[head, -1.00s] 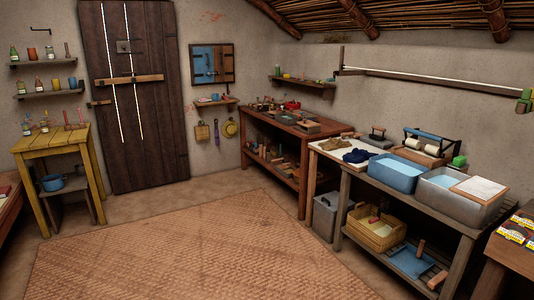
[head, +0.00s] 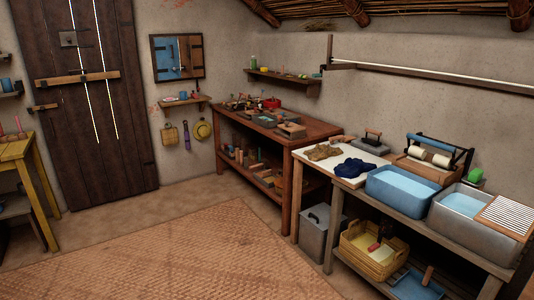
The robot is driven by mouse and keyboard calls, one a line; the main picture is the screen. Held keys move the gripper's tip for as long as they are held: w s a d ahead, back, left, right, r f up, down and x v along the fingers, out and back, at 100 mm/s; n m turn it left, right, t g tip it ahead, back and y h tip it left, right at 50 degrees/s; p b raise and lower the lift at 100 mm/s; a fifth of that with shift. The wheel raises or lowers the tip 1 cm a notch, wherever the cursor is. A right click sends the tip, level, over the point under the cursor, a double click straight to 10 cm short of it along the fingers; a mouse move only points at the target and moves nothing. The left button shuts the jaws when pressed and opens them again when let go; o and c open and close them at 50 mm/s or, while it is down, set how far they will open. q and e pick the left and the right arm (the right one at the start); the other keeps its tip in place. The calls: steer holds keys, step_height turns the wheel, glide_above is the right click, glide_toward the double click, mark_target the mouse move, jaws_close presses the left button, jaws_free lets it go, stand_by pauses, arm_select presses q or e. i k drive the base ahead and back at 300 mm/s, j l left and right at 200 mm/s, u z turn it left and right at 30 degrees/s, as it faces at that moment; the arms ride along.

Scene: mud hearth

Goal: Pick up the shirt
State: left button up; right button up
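Two crumpled cloths lie on a white pad (head: 375,158) at the far left end of the washing bench: a brown cloth (head: 323,152) and a dark blue cloth (head: 354,168). Either could be the shirt; their folded shapes do not show which. They lie close beside each other, the blue one nearer to me. Neither of my grippers is in view.
On the bench (head: 335,189) stand a blue basin (head: 396,192), a grey water tub (head: 445,221) with a washboard (head: 508,215), a wringer (head: 433,155) and an iron (head: 371,143). A basket (head: 374,261) and a grey bin (head: 319,238) sit low. The woven mat (head: 190,258) is clear.

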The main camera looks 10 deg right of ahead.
mark_target(319, 152)
steer(key=i, duration=1.6)
steer(key=i+z, duration=0.2)
steer(key=i, duration=0.25)
steer(key=i+j+z, duration=0.15)
steer(key=i, duration=0.3)
steer(key=i+j+z, duration=0.2)
steer(key=i, duration=0.3)
steer(key=i+j+z, duration=0.2)
steer(key=i, duration=0.25)
steer(key=i+j+z, duration=0.2)
steer(key=i, duration=0.2)
